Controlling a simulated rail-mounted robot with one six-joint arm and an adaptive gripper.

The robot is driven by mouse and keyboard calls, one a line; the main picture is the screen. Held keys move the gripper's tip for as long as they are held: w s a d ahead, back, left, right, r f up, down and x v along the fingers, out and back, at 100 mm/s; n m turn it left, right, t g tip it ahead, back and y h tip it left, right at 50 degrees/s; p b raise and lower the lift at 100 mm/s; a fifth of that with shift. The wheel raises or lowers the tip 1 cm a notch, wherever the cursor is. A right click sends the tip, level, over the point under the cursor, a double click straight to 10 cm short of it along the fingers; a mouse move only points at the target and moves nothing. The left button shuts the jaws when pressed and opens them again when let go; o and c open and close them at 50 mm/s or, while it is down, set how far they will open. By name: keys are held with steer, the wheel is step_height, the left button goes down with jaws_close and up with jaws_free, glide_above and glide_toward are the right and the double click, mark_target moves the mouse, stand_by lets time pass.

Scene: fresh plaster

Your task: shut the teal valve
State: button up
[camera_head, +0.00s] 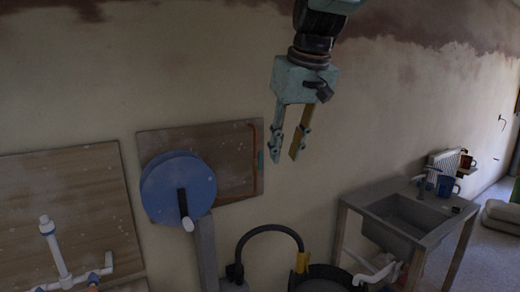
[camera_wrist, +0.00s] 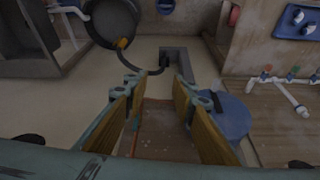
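My gripper (camera_head: 284,157) is open and empty, pointing down in front of the wall, right of the brown board with the blue disc. In the wrist view my gripper (camera_wrist: 157,85) also shows its two fingers apart with nothing between them. A small teal piece (camera_head: 261,160) shows at the board's right edge, beside an orange pipe; I cannot tell whether it is a valve. In the wrist view a small teal-green handle (camera_wrist: 293,71) sits on a white pipe at the right, between reddish ones. It is too small to tell whether it is open or shut.
A blue disc (camera_head: 178,188) with a dark handle covers part of the brown board (camera_head: 228,143). White pipes (camera_head: 60,258) stand at the left. A black hose (camera_head: 268,229) arches below, near a dark bucket (camera_head: 322,280). A sink unit (camera_head: 405,215) stands right.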

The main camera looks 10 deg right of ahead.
steer(key=w+r+p, duration=0.2)
steer(key=w+p, duration=0.2)
steer(key=w, duration=0.9)
steer(key=n+p, duration=0.2)
steer(key=p, duration=0.2)
glide_toward(260, 152)
step_height(260, 152, up, 3)
steer(key=d, duration=0.1)
steer(key=shift+s+y, duration=0.3)
steer(key=shift+x, duration=6.8)
steer(key=shift+c, duration=0.3)
jaws_close()
